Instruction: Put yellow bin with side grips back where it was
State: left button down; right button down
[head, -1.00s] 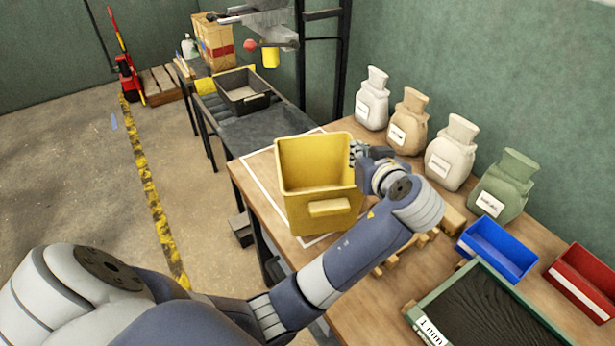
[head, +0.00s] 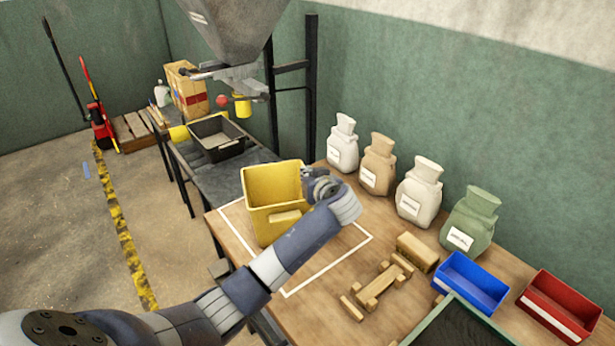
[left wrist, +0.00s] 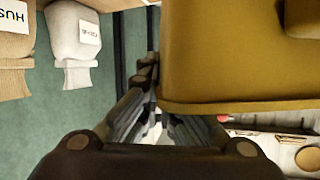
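The yellow bin (head: 277,191) stands upright, mouth up, over the white outlined square (head: 330,265) on the wooden table, near the square's left side. I cannot tell whether its base touches the table. A grip block shows on its front wall. My left gripper (head: 309,173) is at the bin's right rim, with the arm passing in front. In the left wrist view the bin (left wrist: 225,60) fills the upper right, and my left gripper's fingers (left wrist: 160,110) close on its wall; one fingertip is hidden behind it. My right gripper is not in view.
Several sacks (head: 417,191) stand along the wall. Wooden pieces (head: 377,285), a blue tray (head: 470,282), a red tray (head: 560,305) and a green-framed sieve (head: 452,322) lie to the right. A black tray (head: 218,139) sits on the dark bench behind. The outlined square's right part is clear.

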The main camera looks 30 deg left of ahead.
pick_arm(q)
jog(key=shift+f, duration=0.4)
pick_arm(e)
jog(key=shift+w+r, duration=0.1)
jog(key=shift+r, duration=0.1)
pick_arm(q)
jog(key=shift+f, duration=0.15)
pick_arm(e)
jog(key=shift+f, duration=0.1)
pick_arm(q)
jog(key=c, duration=1.8)
grip_release()
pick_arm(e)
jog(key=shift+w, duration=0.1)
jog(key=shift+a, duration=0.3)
